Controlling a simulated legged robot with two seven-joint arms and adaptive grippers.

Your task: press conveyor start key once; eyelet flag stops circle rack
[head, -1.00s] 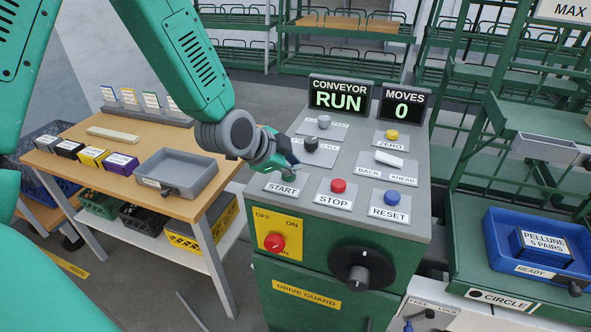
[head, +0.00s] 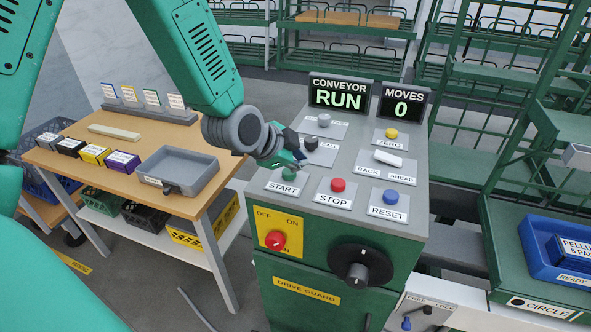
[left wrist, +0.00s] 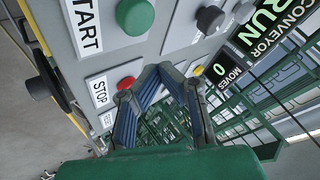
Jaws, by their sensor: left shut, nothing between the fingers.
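The green start key (head: 289,174) sits above the START label on the sloped console panel (head: 345,150). My left gripper (head: 297,160) is shut and empty, just above and behind that key, apart from it as far as I can tell. In the left wrist view the start key (left wrist: 135,17) lies beyond the fingers (left wrist: 160,72), up and to the left. The conveyor display (head: 341,94) reads RUN; the moves display (head: 403,104) reads 0. The circle rack (head: 492,215) stands at the right, carrying a blue tray (head: 535,250). I cannot make out an eyelet flag. My right gripper is not seen.
Close to the start key are the red stop button (head: 338,185), blue reset button (head: 389,196) and black knob (head: 311,143). A red switch (head: 275,240) and large black dial (head: 360,268) are on the front. A wooden table (head: 75,163) with a grey bin stands left.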

